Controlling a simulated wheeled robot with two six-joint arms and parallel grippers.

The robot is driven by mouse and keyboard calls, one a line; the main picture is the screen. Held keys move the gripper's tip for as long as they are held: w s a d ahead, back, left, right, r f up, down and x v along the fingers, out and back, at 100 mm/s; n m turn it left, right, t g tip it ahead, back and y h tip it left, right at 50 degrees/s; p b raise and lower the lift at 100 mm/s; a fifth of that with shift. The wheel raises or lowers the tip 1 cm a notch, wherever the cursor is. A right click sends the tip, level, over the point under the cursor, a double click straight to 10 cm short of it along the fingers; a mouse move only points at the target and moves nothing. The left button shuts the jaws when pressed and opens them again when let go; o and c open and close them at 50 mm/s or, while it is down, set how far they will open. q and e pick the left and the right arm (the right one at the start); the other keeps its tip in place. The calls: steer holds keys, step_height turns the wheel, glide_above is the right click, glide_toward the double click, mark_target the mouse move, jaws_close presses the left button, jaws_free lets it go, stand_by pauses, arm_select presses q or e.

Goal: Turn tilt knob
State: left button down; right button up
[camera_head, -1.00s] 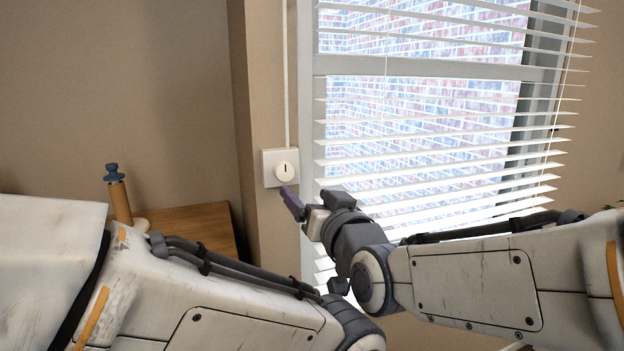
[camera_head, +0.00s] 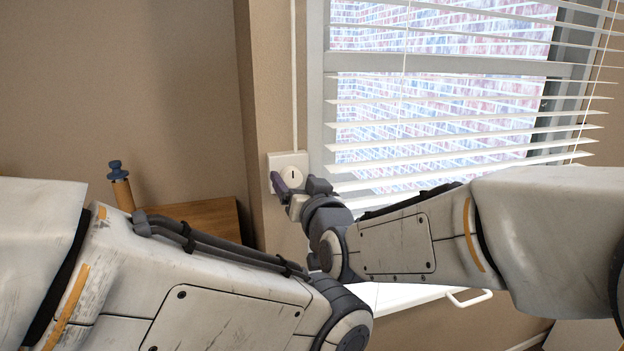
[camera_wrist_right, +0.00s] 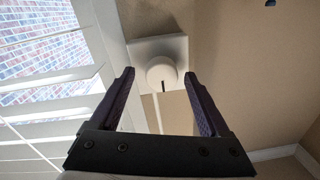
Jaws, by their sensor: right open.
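The tilt knob (camera_head: 291,175) is a round white dial with a dark slot mark, on a square white plate (camera_head: 275,160) on the wall left of the window. It also shows in the right wrist view (camera_wrist_right: 161,70), just beyond the fingertips. My right gripper (camera_head: 294,190) is just below and in front of the knob; in the right wrist view its open fingers (camera_wrist_right: 160,80) are on either side of the knob, with gaps at both sides. I cannot tell whether the tips reach its depth. My left arm shows, but its gripper is not visible.
White slatted blinds (camera_head: 460,130) hang over the window to the right, close to my right arm. A wooden surface (camera_head: 200,218) with an orange and blue item (camera_head: 120,188) is at the left. A white cord runs up from the plate.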

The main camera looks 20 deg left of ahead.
steer(key=shift+a, duration=0.15)
jaws_close()
steer(key=shift+f+m+b, duration=0.15)
steer(key=shift+m+b, duration=0.15)
steer(key=shift+b, duration=0.35)
steer(key=m+b, duration=0.4)
steer(key=b, duration=0.1)
steer(key=m+b, duration=0.4)
steer(key=b, duration=0.1)
steer(key=shift+f+m, duration=0.2)
steer(key=shift+m, duration=0.1)
steer(key=m+b, duration=0.2)
steer(key=shift+m, duration=0.4)
steer(key=shift+r+m+t+b, duration=0.15)
steer(key=shift+m+t+b, duration=0.15)
steer(key=shift+m+b, duration=0.95)
steer(key=shift+m, duration=0.55)
steer(key=shift+p, duration=0.3)
jaws_free()
